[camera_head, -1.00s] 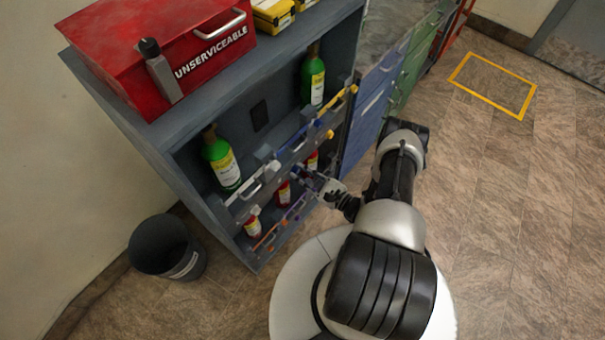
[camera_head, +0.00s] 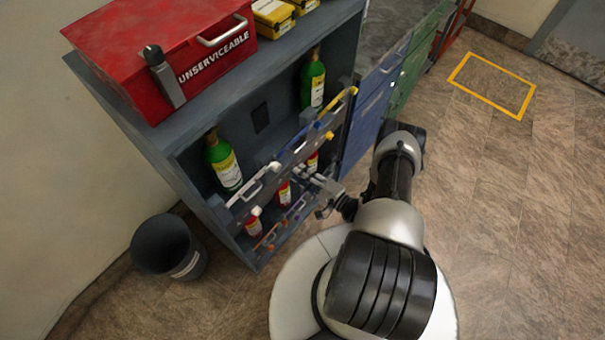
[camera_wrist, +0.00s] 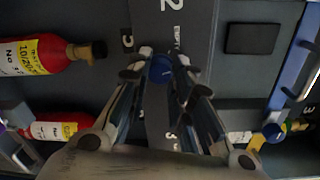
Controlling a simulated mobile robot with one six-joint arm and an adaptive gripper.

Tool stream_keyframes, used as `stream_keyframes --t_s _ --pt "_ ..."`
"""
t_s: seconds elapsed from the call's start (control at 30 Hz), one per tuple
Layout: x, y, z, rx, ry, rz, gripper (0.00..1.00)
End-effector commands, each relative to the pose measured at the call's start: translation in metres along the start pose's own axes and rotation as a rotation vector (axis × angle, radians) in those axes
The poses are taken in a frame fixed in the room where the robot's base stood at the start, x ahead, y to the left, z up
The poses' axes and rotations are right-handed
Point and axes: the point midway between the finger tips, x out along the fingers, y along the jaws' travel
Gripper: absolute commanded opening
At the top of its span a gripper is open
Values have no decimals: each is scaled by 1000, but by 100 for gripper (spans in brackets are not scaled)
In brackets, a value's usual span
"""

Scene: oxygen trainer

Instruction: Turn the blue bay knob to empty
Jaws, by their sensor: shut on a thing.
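The blue bay knob (camera_wrist: 160,70) shows in the wrist view on a dark grey panel, under a large "2" and a small "EMPTY" label (camera_wrist: 178,40). My gripper (camera_wrist: 162,62) has one finger on each side of the knob and is shut on it. The fingers cover the knob's sides, and I cannot read its pointer position. In the head view my gripper (camera_head: 306,173) is at the front of the grey rack (camera_head: 190,140), by its middle rail. The knob is hidden there.
Red bottles (camera_wrist: 40,55) lie left of my fingers in the wrist view. In the head view, green bottles (camera_head: 222,162) stand in the rack, a red box (camera_head: 160,55) sits on top, and a black bin (camera_head: 168,248) stands left. Floor at right is clear.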

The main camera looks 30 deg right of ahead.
Motion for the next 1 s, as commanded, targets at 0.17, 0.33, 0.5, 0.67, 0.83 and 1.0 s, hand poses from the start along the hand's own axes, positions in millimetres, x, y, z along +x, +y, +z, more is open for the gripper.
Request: stream_keyframes --t_s 0.17,0.33,0.5,0.67,0.83,1.0 --pt "0 0 0 -167 9 1 0" --pt "0 -1 1 -327 15 0 0" --pt "0 0 1 -473 21 0 0" --pt "0 0 1 -586 27 -1 0" --pt "0 0 0 -674 31 -1 0" --pt "0 0 1 -727 33 -2 0"
